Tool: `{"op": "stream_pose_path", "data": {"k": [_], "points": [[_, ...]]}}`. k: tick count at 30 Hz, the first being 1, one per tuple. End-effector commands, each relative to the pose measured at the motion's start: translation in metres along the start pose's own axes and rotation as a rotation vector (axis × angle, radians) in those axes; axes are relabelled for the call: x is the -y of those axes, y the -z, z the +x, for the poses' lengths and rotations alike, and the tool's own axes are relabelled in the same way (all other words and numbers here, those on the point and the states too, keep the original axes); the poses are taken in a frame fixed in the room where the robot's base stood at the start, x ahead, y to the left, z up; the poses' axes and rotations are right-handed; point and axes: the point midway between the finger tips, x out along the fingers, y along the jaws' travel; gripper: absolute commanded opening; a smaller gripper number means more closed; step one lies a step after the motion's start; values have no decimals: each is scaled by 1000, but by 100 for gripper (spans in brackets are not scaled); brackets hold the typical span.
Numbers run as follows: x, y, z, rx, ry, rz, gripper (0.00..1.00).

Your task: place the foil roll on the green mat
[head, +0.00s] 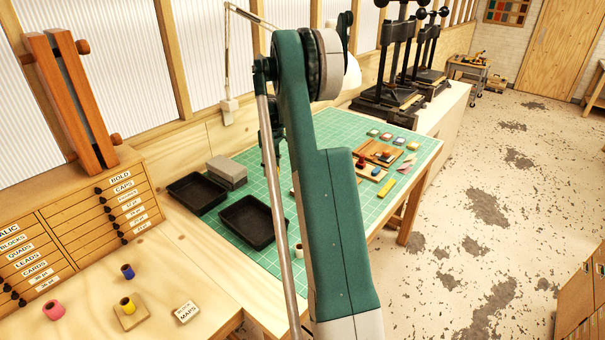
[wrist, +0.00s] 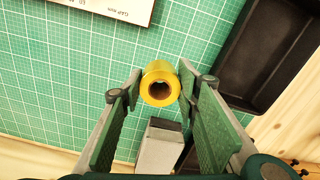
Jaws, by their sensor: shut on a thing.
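My gripper (wrist: 160,88) is shut on a yellow foil roll (wrist: 160,72), with one finger pressed to each side of it in the wrist view. The roll's dark open end faces the camera. The green mat (wrist: 60,90) with its white grid lies behind the roll; I cannot tell whether the roll touches it.
Two black trays (head: 246,232) and a stack of grey blocks (head: 226,171) stand on the mat's left part. A tray (wrist: 230,100) and a grey block (wrist: 158,155) are close to my gripper. Blue (head: 127,271) and pink (head: 53,310) rolls stand on the wooden bench.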

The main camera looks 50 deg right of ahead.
Motion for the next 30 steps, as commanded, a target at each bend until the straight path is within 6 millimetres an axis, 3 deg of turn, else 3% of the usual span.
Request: {"op": "stream_pose_path", "data": {"k": [12,30], "points": [[0,0,51,0,0,0,18],[0,0,68,0,0,0,18]]}}
